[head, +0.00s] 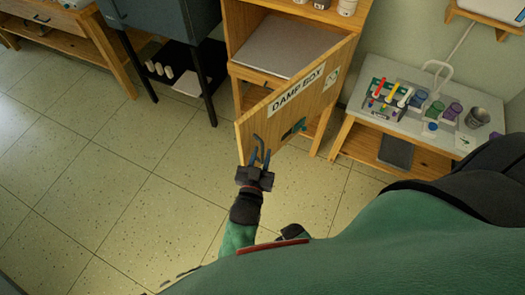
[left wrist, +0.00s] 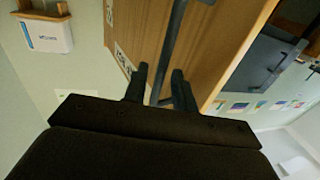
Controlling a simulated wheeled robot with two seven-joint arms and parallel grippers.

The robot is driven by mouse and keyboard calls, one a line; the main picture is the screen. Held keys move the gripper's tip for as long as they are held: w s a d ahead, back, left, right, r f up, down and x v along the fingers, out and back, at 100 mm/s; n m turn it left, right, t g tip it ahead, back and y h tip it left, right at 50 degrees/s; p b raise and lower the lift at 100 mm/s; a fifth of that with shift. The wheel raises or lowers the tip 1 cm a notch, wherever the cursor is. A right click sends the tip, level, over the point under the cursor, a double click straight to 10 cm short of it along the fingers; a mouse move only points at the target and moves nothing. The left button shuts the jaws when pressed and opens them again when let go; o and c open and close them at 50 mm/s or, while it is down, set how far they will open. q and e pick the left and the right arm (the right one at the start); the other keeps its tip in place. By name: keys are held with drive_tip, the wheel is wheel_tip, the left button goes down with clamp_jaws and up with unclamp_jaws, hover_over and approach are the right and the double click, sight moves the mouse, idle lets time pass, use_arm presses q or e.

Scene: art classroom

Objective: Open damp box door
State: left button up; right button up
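The wooden damp box door (head: 318,93), labelled "DAMP BOX", stands swung out from the wooden cabinet (head: 233,20), with its free edge toward me. A grey slab (head: 290,45) shows inside the cabinet. My left gripper (head: 260,156) is at the lower left corner of the door, by its free edge. In the left wrist view, its fingers (left wrist: 162,85) stand apart on either side of a dark bar (left wrist: 172,40) in front of the wooden door (left wrist: 205,45). The fingers do not visibly close on the bar. My right gripper is not in view.
A low table (head: 350,105) with paints, jars and a metal cup (head: 477,117) stands right of the door. A dark cabinet on legs (head: 175,18) stands to the left, and a wooden bench (head: 85,30) is farther left. The tiled floor at left is clear.

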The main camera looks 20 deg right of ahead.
use_arm(q)
drive_tip(key=shift+b+v, duration=0.8)
drive_tip(key=shift+v, duration=2.05)
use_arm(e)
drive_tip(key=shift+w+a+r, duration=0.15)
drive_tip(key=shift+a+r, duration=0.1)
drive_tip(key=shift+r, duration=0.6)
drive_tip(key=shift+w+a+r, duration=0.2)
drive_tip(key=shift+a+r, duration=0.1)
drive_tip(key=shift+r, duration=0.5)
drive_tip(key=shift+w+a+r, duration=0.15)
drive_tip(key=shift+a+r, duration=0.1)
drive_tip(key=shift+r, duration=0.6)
